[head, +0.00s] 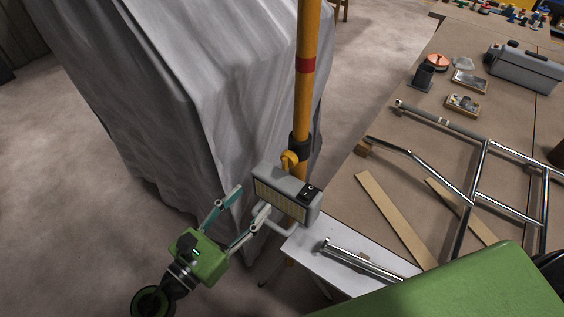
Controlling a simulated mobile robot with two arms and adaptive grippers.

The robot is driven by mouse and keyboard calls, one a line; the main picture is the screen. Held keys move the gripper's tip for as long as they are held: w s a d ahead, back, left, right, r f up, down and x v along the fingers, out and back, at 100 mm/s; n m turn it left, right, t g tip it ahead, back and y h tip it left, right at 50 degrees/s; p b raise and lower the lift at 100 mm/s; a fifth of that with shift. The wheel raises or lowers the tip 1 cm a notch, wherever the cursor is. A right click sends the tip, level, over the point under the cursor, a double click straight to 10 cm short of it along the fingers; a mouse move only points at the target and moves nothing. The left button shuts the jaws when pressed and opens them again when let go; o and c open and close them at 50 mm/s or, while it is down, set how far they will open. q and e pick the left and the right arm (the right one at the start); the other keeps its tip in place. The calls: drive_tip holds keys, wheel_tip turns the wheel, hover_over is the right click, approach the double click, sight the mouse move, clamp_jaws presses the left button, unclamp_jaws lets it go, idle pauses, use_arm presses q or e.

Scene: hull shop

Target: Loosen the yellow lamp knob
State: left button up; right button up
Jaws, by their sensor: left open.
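The yellow lamp knob (289,160) is small and sits on the dark clamp (300,146) around a yellow pole (306,95). Just below it is a grey boxy work lamp (287,193) with a pale grid face, a black switch and a white tube handle. My left gripper (252,198), green with teal fingers, is open and empty at the lamp's lower left. One fingertip overlaps the lamp's lower edge in the picture; I cannot tell whether they touch. The knob is up and right of the fingertips, apart from them. My right gripper is not in view.
A grey draped cover (170,80) hangs behind the pole. A workbench (400,170) at right carries a metal tube frame (470,200), wood strips and a grey toolbox (523,70). A white board (310,258) with a metal tube lies below the lamp. The floor at left is clear.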

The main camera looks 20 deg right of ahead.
use_arm(q)
drive_tip(key=p, duration=0.2)
approach(283, 166)
drive_tip(key=d, duration=0.1)
drive_tip(key=x, duration=0.8)
drive_tip(key=shift+w+a+r+p, duration=0.15)
drive_tip(key=shift+a+p, duration=0.05)
drive_tip(key=shift+p, duration=0.2)
drive_tip(key=shift+w+d, duration=0.35)
drive_tip(key=shift+d, duration=0.05)
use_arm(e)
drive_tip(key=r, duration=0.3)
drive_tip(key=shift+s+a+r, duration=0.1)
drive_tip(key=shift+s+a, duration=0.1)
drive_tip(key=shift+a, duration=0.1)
use_arm(q)
drive_tip(key=c, duration=1.1)
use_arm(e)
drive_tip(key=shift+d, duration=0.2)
